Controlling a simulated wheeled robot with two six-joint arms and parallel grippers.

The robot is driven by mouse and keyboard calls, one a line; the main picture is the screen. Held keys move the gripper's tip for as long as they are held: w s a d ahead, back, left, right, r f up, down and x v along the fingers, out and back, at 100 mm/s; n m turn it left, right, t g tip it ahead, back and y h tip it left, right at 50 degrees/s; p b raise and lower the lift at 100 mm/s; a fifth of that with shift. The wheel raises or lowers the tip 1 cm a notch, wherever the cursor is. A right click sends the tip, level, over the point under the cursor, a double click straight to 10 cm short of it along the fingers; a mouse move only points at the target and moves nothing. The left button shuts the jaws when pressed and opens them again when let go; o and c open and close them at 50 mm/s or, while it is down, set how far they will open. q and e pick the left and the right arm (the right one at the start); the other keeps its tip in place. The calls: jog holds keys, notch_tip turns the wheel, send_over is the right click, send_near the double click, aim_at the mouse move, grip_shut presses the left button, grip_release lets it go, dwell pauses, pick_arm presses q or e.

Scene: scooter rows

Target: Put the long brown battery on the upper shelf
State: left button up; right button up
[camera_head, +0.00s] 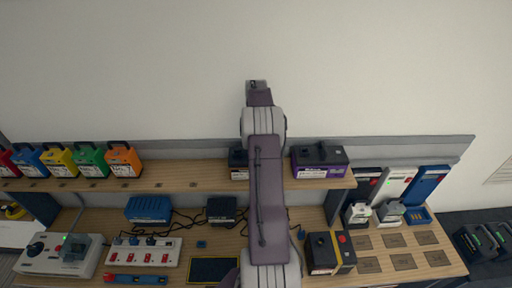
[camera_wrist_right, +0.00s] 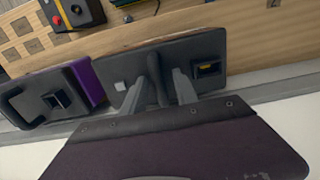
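The long brown battery (camera_wrist_right: 133,88) stands on the upper shelf (camera_head: 193,177), its dark top and a thin brown side showing in the right wrist view. In the head view only its left part (camera_head: 238,160) shows; my right arm hides the rest. My right gripper (camera_wrist_right: 164,76) is at its top, with one finger on each side of the black handle and small gaps that look open. In the head view this gripper is hidden behind my arm. My left gripper is not in view.
A purple battery (camera_head: 320,161) stands close beside the brown one. Several coloured batteries (camera_head: 90,159) line the shelf's left end. The shelf between is clear. The lower bench holds a charger (camera_head: 150,209), a power strip (camera_head: 145,252) and a black-yellow battery (camera_head: 329,253).

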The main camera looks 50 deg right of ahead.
jog(key=shift+s+a+r, duration=0.15)
jog(key=shift+a+r, duration=0.05)
jog(key=shift+a, duration=0.05)
jog(key=shift+r, duration=0.2)
notch_tip(320, 180, up, 10)
jog(key=shift+d+f, duration=0.1)
jog(key=shift+d, duration=0.05)
jog(key=shift+r, duration=0.8)
